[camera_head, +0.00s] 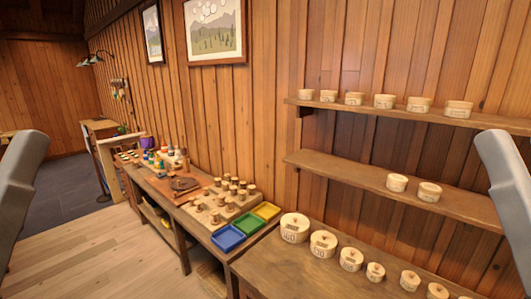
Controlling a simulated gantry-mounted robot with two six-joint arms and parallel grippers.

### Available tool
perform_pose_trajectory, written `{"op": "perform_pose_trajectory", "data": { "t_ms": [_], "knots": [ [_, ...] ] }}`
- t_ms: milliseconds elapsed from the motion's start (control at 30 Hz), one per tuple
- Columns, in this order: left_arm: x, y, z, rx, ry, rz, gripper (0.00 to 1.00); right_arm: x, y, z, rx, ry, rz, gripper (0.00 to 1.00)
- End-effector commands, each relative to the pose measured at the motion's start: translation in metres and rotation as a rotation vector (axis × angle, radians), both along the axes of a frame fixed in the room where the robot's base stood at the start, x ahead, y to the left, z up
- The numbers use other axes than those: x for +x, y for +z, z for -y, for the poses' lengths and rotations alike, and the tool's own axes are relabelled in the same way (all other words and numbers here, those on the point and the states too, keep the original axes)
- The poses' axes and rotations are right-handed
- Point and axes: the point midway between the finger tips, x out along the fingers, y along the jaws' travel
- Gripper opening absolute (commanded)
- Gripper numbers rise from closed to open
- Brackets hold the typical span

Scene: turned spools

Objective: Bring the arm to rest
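Grey links of my arms show at the left edge and the right edge of the head view. Neither gripper is in view, so I cannot see whether they are open or shut. Several turned wooden spools (216,218) stand on a light board on the long bench at the centre. Nothing in view is seen to be held.
The long bench (182,210) also carries blue (228,238), green (248,223) and yellow (267,211) trays. Labelled round containers stand on the right-hand table (290,270) and on the upper (390,109) and lower (370,174) wall shelves. The floor (90,250) at left is clear.

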Motion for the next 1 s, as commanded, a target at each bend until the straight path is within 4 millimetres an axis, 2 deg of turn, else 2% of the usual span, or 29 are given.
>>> {"op": "perform_pose_trajectory", "data": {
  "t_ms": [33, 200, 300, 433, 1000],
  "knots": [
    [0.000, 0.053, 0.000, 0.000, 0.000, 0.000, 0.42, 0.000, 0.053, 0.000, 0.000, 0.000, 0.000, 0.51],
    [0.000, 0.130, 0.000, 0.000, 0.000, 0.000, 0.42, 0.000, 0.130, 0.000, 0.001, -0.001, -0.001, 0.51],
    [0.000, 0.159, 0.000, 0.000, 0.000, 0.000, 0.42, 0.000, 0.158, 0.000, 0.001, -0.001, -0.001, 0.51],
    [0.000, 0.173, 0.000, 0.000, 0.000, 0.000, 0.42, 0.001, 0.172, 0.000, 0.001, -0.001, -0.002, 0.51],
    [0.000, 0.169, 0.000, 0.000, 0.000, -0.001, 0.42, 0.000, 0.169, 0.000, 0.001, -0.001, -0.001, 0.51]
  ]
}}
